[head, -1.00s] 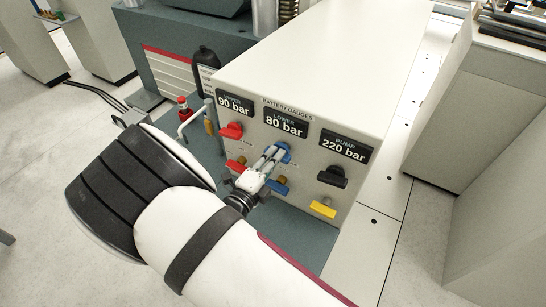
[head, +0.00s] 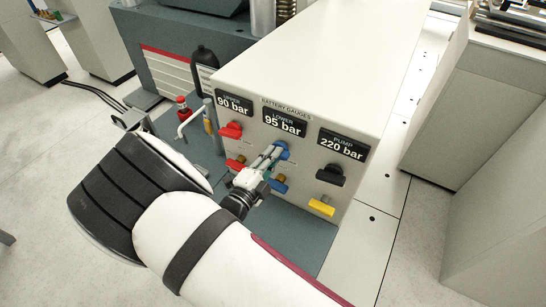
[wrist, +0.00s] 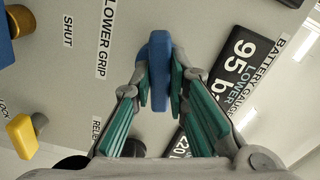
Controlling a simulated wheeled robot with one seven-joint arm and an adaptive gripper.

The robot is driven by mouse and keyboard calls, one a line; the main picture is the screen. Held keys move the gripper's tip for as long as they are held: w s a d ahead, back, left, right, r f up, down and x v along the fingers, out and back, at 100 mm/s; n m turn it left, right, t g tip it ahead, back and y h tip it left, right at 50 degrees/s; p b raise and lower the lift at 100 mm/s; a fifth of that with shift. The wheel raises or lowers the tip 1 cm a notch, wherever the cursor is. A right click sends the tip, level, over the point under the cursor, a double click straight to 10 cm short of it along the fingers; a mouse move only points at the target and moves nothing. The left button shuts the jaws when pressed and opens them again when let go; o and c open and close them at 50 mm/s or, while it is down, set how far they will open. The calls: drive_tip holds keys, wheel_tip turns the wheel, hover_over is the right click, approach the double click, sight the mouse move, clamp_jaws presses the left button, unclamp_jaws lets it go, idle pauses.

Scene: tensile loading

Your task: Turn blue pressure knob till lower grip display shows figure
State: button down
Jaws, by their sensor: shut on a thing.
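The blue pressure knob (head: 283,150) sits on the white panel under the middle display. In the wrist view the blue knob (wrist: 159,62) stands between the two teal-padded fingers. My gripper (head: 272,155) is shut on it, and the fingers hide part of it in the head view. The wrist view also shows my gripper (wrist: 160,85) gripping it from both sides. The lower grip display (head: 285,123) reads 95 bar. It also shows in the wrist view (wrist: 243,62), tilted and partly covered by a finger.
The upper display (head: 234,104) reads 90 bar and the pump display (head: 343,146) 220 bar. Red (head: 231,129), black (head: 331,174) and yellow (head: 321,207) handles stick out of the panel around my gripper. A lower blue handle (head: 279,184) is close beneath my fingers.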

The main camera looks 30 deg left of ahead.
drive_tip(key=c, duration=1.6)
unclamp_jaws()
drive_tip(key=shift+f, duration=0.1)
drive_tip(key=shift+o, duration=0.2)
drive_tip(key=shift+s, duration=0.15)
drive_tip(key=s, duration=0.7)
drive_tip(key=shift+s+a, duration=0.15)
drive_tip(key=shift+a, duration=0.15)
